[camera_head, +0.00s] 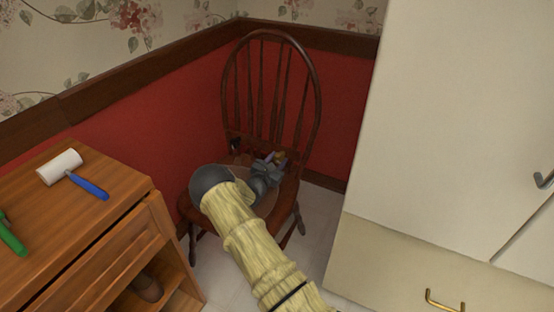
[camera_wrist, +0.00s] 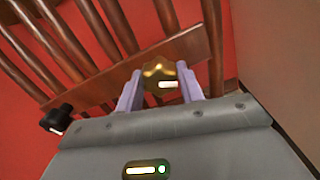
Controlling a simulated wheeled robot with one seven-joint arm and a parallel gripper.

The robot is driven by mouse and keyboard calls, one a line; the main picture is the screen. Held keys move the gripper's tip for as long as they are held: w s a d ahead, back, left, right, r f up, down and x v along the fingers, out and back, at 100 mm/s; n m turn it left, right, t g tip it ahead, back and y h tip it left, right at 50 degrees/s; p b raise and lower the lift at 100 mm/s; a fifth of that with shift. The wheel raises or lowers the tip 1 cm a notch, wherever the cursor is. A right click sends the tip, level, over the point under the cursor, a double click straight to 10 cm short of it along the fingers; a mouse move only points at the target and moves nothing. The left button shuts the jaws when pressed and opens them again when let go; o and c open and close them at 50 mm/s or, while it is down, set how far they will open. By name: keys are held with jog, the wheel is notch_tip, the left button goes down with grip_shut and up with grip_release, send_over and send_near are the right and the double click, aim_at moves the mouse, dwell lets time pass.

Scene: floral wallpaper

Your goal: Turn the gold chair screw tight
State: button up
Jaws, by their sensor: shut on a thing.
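The dark wooden chair (camera_head: 229,92) stands in the corner, with its spindled back against the red wall. My gripper (camera_head: 277,159) is low at the back of the seat. The gold screw (camera_wrist: 159,72) has a lobed knob and sits at the chair back's lower part in the wrist view. My gripper's two lilac fingers (camera_wrist: 161,90) stand on either side of the gold knob and are shut on it. A black knob (camera_wrist: 56,119) is on the chair to the left of the gold one. The screw's shaft is hidden, and how far it is turned cannot be seen.
A wooden cabinet (camera_head: 120,215) stands at the left, with a white-and-blue roller (camera_head: 62,168) and a green-handled tool (camera_head: 11,238) on top. A tall cream cupboard (camera_head: 440,110) closes off the right side. Pale floor (camera_head: 318,215) shows between them.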

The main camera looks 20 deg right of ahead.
jog(key=m+p, duration=0.3)
jog(key=m, duration=0.4)
jog(key=m+p, duration=0.3)
jog(key=m, duration=0.3)
jog(key=shift+m+p, duration=0.35)
jog(key=shift+m, duration=0.05)
jog(key=m+p, duration=0.3)
jog(key=m, duration=0.2)
jog(key=shift+r+p, duration=0.1)
jog(key=shift+p, duration=0.3)
jog(key=shift+m+p, duration=1.25)
jog(key=shift+m, duration=0.75)
jog(key=shift+f, duration=0.2)
jog(key=o, duration=1)
jog(key=shift+r, duration=0.1)
jog(key=p+v, duration=0.2)
jog(key=v, duration=1.5)
jog(key=shift+s+a+p, duration=0.15)
jog(key=shift+a+p, duration=0.05)
jog(key=shift+p, duration=0.2)
